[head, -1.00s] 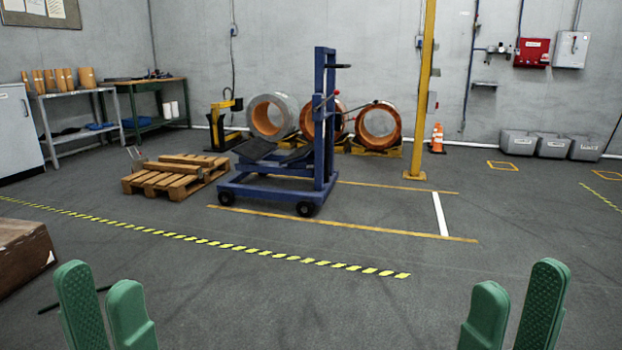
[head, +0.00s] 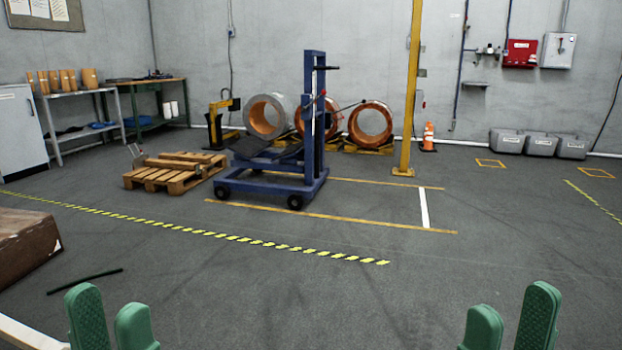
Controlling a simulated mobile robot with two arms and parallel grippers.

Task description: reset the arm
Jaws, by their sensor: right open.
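My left gripper (head: 110,318) shows at the bottom left of the head view. Its two green fingers stand apart with nothing between them, so it is open and empty. My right gripper (head: 511,320) shows at the bottom right. Its green fingers are also apart and empty. Both point forward over the bare grey floor. The lower parts of both grippers are cut off by the picture's bottom edge.
A brown box (head: 25,248) and a dark rod (head: 85,281) lie at the left. A blue wheeled lift frame (head: 313,130) stands ahead beside a wooden pallet (head: 160,178). Copper foil rolls (head: 371,123) stand behind. The floor (head: 330,300) between the grippers is clear.

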